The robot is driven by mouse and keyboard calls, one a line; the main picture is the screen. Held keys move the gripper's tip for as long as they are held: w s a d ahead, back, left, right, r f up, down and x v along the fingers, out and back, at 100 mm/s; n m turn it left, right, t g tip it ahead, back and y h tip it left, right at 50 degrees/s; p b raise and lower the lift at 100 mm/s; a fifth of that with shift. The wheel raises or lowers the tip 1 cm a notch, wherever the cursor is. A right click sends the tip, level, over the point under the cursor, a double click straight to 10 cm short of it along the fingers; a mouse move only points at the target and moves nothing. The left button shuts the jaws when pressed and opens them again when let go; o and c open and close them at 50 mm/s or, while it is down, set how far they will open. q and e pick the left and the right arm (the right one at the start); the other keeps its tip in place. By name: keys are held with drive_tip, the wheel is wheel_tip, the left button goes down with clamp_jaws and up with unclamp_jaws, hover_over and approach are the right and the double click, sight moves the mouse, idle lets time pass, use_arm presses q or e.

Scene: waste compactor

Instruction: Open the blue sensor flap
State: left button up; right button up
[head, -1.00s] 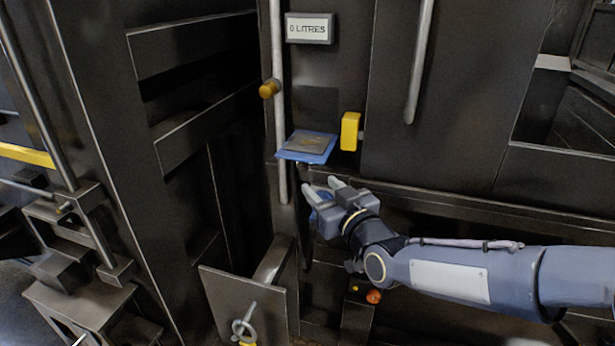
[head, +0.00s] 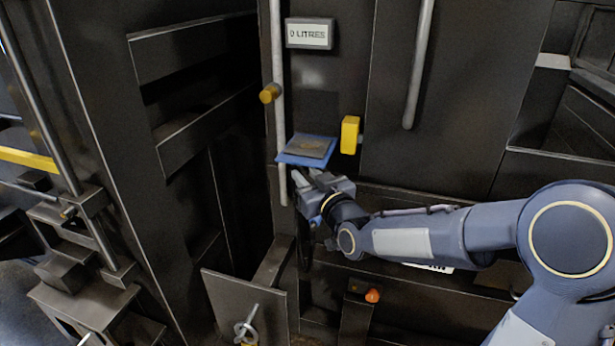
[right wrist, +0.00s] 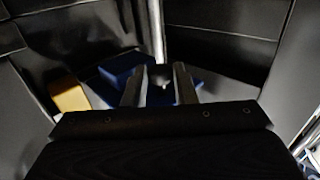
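The blue sensor flap (head: 306,149) juts out from the dark machine front, below the "0 LITRES" display, with a brownish plate on its top. In the right wrist view blue surfaces (right wrist: 122,66) show ahead of and around the fingers. My right gripper (head: 304,178) is just below the flap, pointing up and left. In the right wrist view its two fingers (right wrist: 158,88) stand apart with a gap between them. I cannot tell whether a finger touches the flap. My left gripper is not in view.
A yellow block (head: 349,135) is right of the flap. A vertical rod (head: 278,100) with a yellow knob (head: 270,93) runs close on its left. A display (head: 310,33) is above. A plate with a ring (head: 246,305) and an orange knob (head: 373,295) are below.

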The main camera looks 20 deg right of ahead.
sight(307, 163)
clamp_jaws()
drive_tip(key=shift+s+r+m+g+p, duration=0.1)
drive_tip(key=shift+r+m+g+p, duration=0.2)
drive_tip(key=shift+r+p, duration=0.35)
drive_tip(key=shift+a+r+b, duration=0.1)
drive_tip(key=shift+r+b, duration=0.5)
drive_tip(key=shift+b, duration=0.05)
drive_tip(key=shift+r, duration=0.25)
drive_tip(key=o, duration=0.6)
unclamp_jaws()
drive_tip(key=shift+s, duration=0.1)
drive_tip(key=shift+c, duration=0.2)
drive_tip(key=shift+f, duration=0.1)
drive_tip(key=b+v, duration=0.2)
drive_tip(key=v, duration=0.5)
drive_tip(key=shift+s, duration=0.35)
